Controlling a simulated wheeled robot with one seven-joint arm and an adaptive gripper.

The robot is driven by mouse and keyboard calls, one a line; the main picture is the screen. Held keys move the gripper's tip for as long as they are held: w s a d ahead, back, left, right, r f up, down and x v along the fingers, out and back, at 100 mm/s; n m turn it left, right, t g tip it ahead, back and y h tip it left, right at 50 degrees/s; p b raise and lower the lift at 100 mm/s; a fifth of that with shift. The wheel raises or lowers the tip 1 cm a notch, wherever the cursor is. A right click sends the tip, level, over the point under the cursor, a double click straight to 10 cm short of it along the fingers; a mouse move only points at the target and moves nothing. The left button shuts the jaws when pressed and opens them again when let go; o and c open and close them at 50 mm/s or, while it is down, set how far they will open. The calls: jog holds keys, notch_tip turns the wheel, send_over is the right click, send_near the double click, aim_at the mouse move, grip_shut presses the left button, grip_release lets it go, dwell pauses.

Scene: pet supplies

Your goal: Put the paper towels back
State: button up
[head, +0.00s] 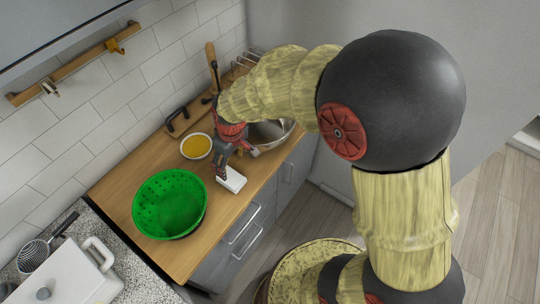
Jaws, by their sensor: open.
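My gripper (238,163) is open over the wooden counter, pointing down beside the sink. A small white block-shaped thing (232,181) lies on the counter near the front edge, just below one fingertip. It may be the pack of paper towels, but I cannot tell for sure. The gripper partly covers its far end, and I cannot tell whether a finger touches it. No paper towel roll is clearly visible.
A green colander (169,204) and a bowl of yellow food (196,146) stand on the wooden counter (118,190). A metal sink (270,131) lies behind my gripper. A white pot (75,277) is at the lower left. A wall rail (72,64) holds clips.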

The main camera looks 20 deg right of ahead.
jog(key=s+d+r+m+t, duration=0.1)
jog(key=s+d+r, duration=0.2)
jog(key=r, duration=0.4)
jog(key=s+d+r+m+t, duration=0.1)
jog(key=s+d+r+m, duration=0.2)
jog(key=r, duration=0.4)
jog(key=s+d+r+m+t, duration=0.1)
jog(key=s+d+r, duration=0.2)
jog(key=s, duration=0.3)
jog(key=s+d+r+m+t+h, duration=0.1)
jog(key=s+d+r, duration=0.3)
jog(key=s, duration=0.2)
jog(key=shift+s+r+m, duration=0.15)
jog(key=shift+r+m, duration=0.15)
jog(key=shift+m, duration=0.1)
